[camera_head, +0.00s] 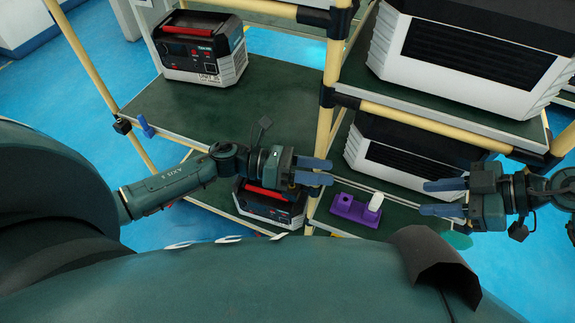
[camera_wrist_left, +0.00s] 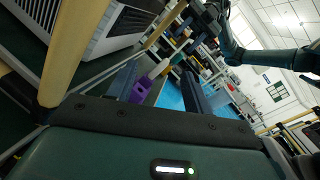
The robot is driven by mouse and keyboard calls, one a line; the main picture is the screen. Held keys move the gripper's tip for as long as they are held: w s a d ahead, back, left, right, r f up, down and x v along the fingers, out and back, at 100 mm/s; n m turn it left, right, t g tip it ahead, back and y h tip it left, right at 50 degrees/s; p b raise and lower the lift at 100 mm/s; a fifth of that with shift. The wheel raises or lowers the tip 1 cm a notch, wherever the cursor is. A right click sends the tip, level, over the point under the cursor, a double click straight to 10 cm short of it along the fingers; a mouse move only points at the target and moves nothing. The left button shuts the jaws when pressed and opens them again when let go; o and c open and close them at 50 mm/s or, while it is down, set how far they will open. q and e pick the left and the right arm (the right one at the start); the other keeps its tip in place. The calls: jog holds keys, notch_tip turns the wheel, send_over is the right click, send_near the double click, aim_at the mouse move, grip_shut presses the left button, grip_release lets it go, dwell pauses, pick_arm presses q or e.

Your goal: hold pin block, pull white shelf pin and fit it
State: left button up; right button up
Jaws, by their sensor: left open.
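A purple pin block (camera_head: 352,211) lies on the dark green shelf near its front edge, between my two grippers. A white shelf pin (camera_head: 376,201) stands upright at the block's right end. In the left wrist view the purple block (camera_wrist_left: 141,89) and the white pin (camera_wrist_left: 160,68) show ahead, between the fingers. My left gripper (camera_head: 318,171) is open and empty, up and to the left of the block, apart from it. My right gripper (camera_head: 432,197) is to the right of the pin, its blue fingers spread apart with nothing between them.
A tan rack post (camera_head: 328,130) stands just behind my left gripper. Large white units (camera_head: 375,160) sit on the shelves behind the block. A black power unit with a red handle (camera_head: 270,205) is below my left gripper; another (camera_head: 198,45) stands on the upper left shelf (camera_head: 270,100), which has free room.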

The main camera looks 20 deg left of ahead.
pick_arm(q)
jog(key=a+f+m+g+y, duration=0.45)
jog(key=a+m, duration=0.25)
jog(key=m, duration=0.2)
jog(key=shift+h, duration=0.45)
jog(key=x, duration=0.4)
jog(key=r+x, duration=0.1)
jog(key=x, duration=0.7)
jog(key=shift+w+d, duration=0.1)
jog(key=shift+d, duration=0.55)
jog(key=c, duration=1.1)
